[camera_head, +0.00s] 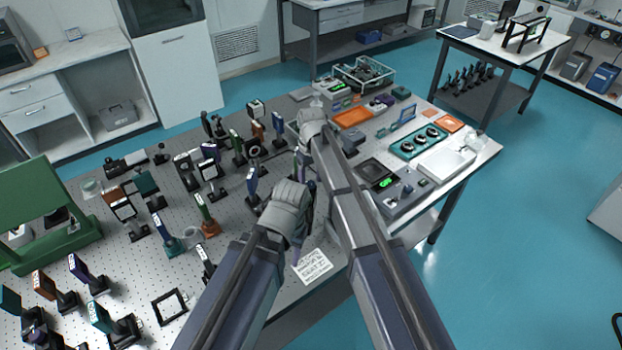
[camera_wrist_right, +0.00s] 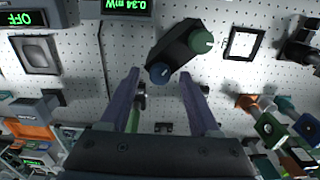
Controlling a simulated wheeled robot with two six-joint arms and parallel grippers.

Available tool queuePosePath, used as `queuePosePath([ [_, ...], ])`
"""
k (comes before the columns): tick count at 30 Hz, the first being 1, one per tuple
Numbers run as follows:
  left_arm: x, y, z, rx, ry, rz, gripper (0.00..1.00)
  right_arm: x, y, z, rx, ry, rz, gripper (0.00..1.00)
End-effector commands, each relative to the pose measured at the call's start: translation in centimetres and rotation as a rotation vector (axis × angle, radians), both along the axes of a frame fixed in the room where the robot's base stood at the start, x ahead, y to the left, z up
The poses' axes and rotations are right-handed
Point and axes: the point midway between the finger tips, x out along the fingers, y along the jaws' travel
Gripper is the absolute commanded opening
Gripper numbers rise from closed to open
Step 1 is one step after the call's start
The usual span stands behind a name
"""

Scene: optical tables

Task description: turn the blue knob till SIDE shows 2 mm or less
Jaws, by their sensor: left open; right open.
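The blue knob (camera_wrist_right: 160,73) shows in the right wrist view, on one end of a dark mount (camera_wrist_right: 180,52). A green knob (camera_wrist_right: 201,41) is on its other end. My right gripper (camera_wrist_right: 160,88) is open, its two purple fingers pointing toward the blue knob. The knob appears between and just beyond the fingertips; I cannot tell how deep. In the head view my right gripper (camera_head: 301,163) is the upper one and hides the knob. My left gripper (camera_head: 303,225) is open, lower, over the front of the table.
Several optic posts stand on the perforated table (camera_head: 235,260) to the left. A console with a green-lit display (camera_head: 385,183) is right of the grippers, with an OFF display (camera_wrist_right: 22,18) in the wrist view. A printed sheet (camera_head: 311,265) lies near the front edge.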

Motion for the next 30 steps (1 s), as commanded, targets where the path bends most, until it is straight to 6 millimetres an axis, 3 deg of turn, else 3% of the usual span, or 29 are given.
queuePosePath([
  [15,0.0,0.0,6.6,-0.001,0.001,0.008,0.50,0.0,0.0,6.6,0.000,0.000,0.000,0.63],
  [30,0.0,0.0,6.8,-0.001,0.001,0.006,0.50,-0.4,-0.1,6.8,-0.001,0.000,-0.002,0.63],
])
